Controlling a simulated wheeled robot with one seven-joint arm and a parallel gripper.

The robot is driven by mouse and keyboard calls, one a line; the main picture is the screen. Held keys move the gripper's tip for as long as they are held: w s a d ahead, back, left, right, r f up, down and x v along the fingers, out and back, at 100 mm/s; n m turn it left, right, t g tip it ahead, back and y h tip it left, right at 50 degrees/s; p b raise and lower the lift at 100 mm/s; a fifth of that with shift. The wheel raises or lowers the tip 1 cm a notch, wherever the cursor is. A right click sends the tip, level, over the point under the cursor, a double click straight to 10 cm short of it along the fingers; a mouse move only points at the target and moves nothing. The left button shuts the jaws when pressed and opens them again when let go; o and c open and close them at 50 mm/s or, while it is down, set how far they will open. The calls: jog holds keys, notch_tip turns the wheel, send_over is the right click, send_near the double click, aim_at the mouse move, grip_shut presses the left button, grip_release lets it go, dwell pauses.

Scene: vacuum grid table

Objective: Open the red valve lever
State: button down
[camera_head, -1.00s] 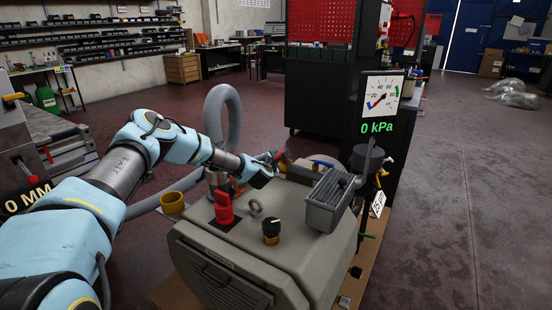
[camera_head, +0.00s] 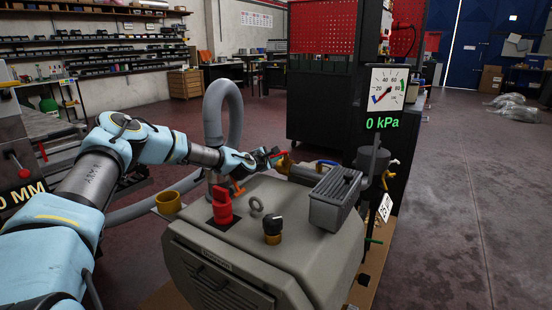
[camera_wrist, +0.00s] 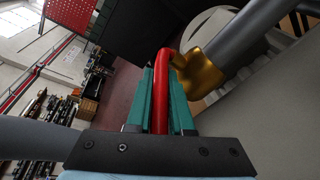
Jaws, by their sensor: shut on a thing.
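The red valve lever (camera_wrist: 162,95) runs lengthwise between the green fingers of my gripper (camera_wrist: 160,95) in the wrist view. The fingers are closed against its sides. The lever's far end bends toward a brass valve body (camera_wrist: 197,73) on a grey pipe. In the head view my gripper (camera_head: 270,156) is behind the beige pump housing (camera_head: 290,195), beside the brass fitting (camera_head: 284,164). Only a little red of the lever shows there, and its exact angle is hard to tell.
A dial gauge (camera_head: 388,91) reads 0 kPa. Open floor lies at right.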

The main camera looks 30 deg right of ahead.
jog(key=c, duration=1.1)
grip_release()
jog(key=v, duration=1)
jog(key=shift+s+a, duration=0.25)
jog(key=shift+a, duration=0.05)
